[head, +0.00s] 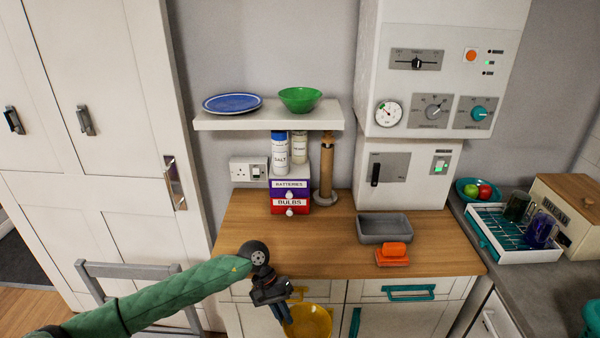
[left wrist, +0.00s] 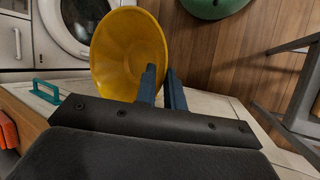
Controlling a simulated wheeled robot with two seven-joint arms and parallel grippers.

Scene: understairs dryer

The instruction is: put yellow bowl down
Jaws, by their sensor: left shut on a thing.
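The yellow bowl (head: 307,321) shows at the bottom of the head view, in front of the wooden counter (head: 330,238) and below its top edge. In the left wrist view the yellow bowl (left wrist: 128,55) is tilted, with its inside in sight. My left gripper (head: 283,312) is shut on the bowl's rim; its blue fingers also show in the left wrist view (left wrist: 162,88). The lower part of the bowl is cut off by the head picture's edge. My right gripper is in neither view.
On the counter stand a grey basin (head: 384,229), an orange sponge on an orange dish (head: 393,258), and red and purple drawer boxes (head: 289,196). The counter's front left is clear. A shelf (head: 268,120) holds a blue plate and green bowl. A grey chair (head: 135,270) stands at left.

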